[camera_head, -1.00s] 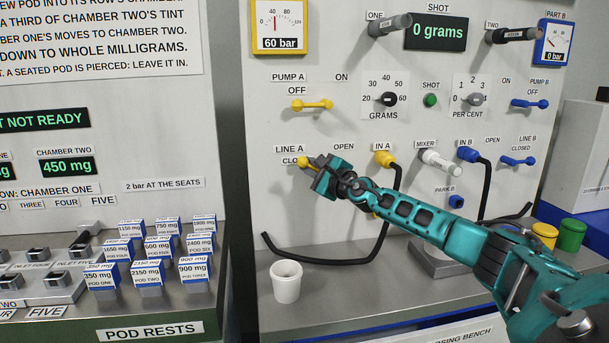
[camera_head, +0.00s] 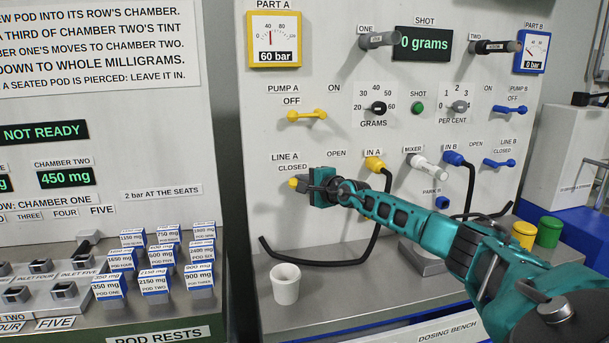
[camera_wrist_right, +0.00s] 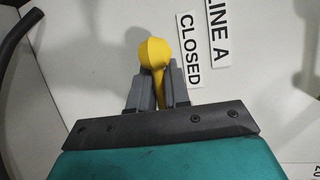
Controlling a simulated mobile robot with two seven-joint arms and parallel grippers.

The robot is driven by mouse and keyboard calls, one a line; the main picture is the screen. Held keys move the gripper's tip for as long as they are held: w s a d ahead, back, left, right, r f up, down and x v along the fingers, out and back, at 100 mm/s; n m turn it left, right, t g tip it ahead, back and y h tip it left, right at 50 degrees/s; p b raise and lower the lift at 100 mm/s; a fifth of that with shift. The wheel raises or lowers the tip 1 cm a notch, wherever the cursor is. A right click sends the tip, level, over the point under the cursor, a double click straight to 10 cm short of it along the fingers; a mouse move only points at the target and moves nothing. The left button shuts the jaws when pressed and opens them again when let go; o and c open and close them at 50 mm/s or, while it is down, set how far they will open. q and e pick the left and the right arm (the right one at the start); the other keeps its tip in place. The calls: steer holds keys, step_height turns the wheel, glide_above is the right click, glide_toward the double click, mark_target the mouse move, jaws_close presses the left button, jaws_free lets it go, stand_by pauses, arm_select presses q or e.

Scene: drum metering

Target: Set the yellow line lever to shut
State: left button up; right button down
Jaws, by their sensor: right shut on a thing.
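The yellow line A lever (camera_head: 293,183) is on the panel, under the LINE A and CLOSED labels (camera_head: 292,168). Its rounded yellow end points left, on the CLOSED side; the rest is hidden behind my gripper. My right gripper (camera_head: 305,186) is shut on the lever, its arm reaching in from the lower right. In the right wrist view, the yellow lever (camera_wrist_right: 154,55) stands between the two grey fingers (camera_wrist_right: 160,92), its knob sticking out past them beside the CLOSED label (camera_wrist_right: 190,48). My left gripper is not in view.
The yellow pump A lever (camera_head: 306,115) sits above, at OFF. A yellow IN A plug (camera_head: 374,163) with a black hose is to the right. A white cup (camera_head: 286,284) stands on the bench below. Several pods (camera_head: 155,280) stand at the left.

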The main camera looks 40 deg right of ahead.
steer(key=shift+w+a+f, duration=0.2)
steer(key=shift+a+f, duration=0.1)
steer(key=shift+a, duration=0.3)
steer(key=c, duration=1.2)
jaws_free()
steer(key=shift+a, duration=0.1)
steer(key=shift+o, duration=0.2)
steer(key=shift+r, duration=0.15)
steer(key=shift+s+r+p, duration=0.1)
steer(key=shift+s+p, duration=0.1)
steer(key=shift+p, duration=0.25)
steer(key=p+v, duration=0.3)
steer(key=v, duration=0.9)
steer(key=shift+s+p, duration=0.25)
steer(key=shift+p, duration=0.1)
steer(key=shift+r, duration=0.1)
